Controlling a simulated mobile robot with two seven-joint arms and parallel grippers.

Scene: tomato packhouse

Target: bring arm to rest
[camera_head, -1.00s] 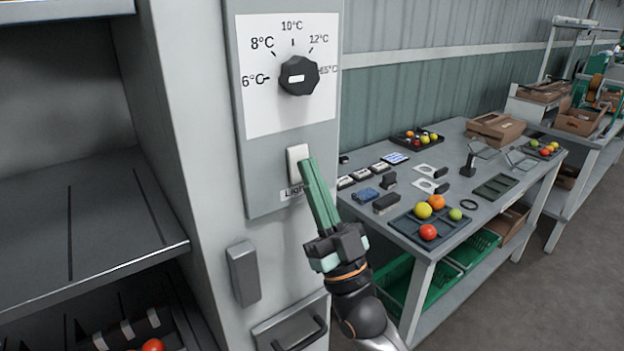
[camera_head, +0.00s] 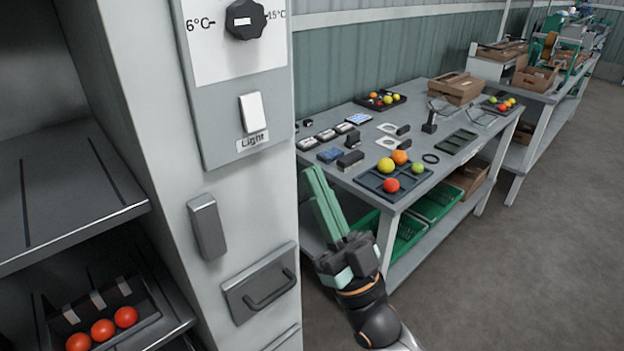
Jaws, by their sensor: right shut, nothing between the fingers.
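My right gripper (camera_head: 312,178) shows in the head view, coming up from the bottom right. Its green fingers are together with nothing between them, pointing up and to the left. It stands in front of the table's near left end, right of the cabinet's panel edge, apart from the white light switch (camera_head: 253,113). The switch sits on a grey panel (camera_head: 215,130) above the "Light" label. The dark temperature knob (camera_head: 245,19) is above it, partly cut off along with its scale. My left gripper is not in view.
A work table (camera_head: 400,200) holds a tray (camera_head: 365,178) of tomatoes and several small tools. Green crates (camera_head: 408,232) stand beneath it. At left, a cabinet shelf (camera_head: 70,215) and a lower tray of red tomatoes (camera_head: 103,330). A drawer handle (camera_head: 270,288) juts out below the panel. Floor at right is clear.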

